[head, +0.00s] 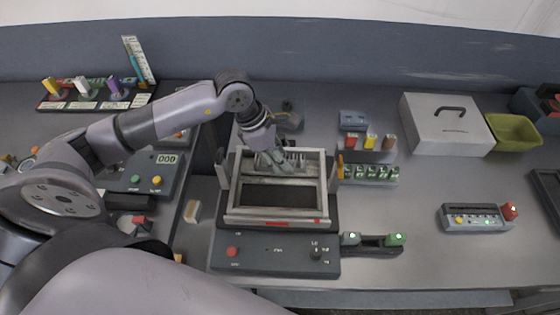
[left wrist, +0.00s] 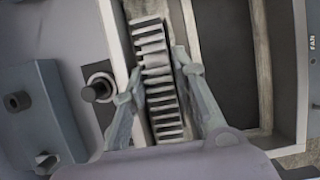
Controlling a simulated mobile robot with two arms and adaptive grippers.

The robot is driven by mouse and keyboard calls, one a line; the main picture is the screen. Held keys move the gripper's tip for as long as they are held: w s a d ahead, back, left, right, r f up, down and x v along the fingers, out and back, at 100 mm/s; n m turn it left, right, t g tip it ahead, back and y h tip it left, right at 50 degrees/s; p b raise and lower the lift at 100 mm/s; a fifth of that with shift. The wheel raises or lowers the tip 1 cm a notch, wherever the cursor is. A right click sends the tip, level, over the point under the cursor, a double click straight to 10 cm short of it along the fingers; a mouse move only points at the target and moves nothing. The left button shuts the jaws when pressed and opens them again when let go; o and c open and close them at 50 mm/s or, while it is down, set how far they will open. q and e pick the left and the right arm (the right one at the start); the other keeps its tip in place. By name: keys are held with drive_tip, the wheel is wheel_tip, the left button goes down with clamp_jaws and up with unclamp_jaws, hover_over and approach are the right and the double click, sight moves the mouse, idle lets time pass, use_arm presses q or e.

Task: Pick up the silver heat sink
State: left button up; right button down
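The silver heat sink (left wrist: 160,92) is a long block with a row of fins. In the head view the heat sink (head: 296,157) shows as a small finned piece near the back of a light-framed tray (head: 232,190). My left gripper (head: 272,159) points down into this back part and partly hides it. In the left wrist view the fingers of my left gripper (left wrist: 158,65) stand one on each side of the heat sink, very close to its long sides. I cannot tell whether they touch it. My right gripper is not in view.
A dark control panel (head: 275,252) fronts the tray. A white case (head: 445,128) and a green bin (head: 512,132) stand at the right. A small button box (head: 476,218) lies on the right counter, with free room around it. A rack of coloured pieces (head: 95,101) is at the left.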

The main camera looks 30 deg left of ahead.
use_arm(q)
drive_tip(key=shift+f, duration=0.1)
drive_tip(key=shift+c, duration=0.4)
drive_tip(key=shift+s, duration=0.1)
clamp_jaws()
